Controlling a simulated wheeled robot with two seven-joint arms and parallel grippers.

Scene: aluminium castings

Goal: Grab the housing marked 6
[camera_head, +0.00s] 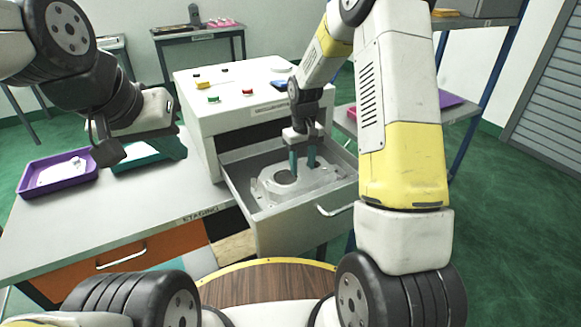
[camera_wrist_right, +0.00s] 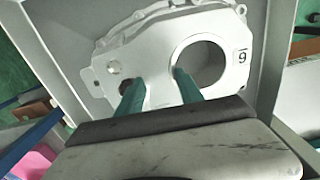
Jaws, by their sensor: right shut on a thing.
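The grey cast housing (camera_head: 312,186) lies in the open drawer (camera_head: 285,232) of the white cabinet. In the right wrist view the housing (camera_wrist_right: 150,58) has a large round bore, a small hole and a mark (camera_wrist_right: 242,56) at the right that looks like a 9 with a bar above it, so an underlined 6 upside down. My right gripper (camera_head: 302,162) points down into the drawer, its green fingers shut on the housing between the small hole and the bore. My left gripper (camera_head: 108,142) hangs over the left table, apart from the housing; its jaw opening is unclear.
The drawer walls stand close around the housing. The white cabinet (camera_head: 235,112) has coloured buttons on top. The table between trays and drawer is clear.

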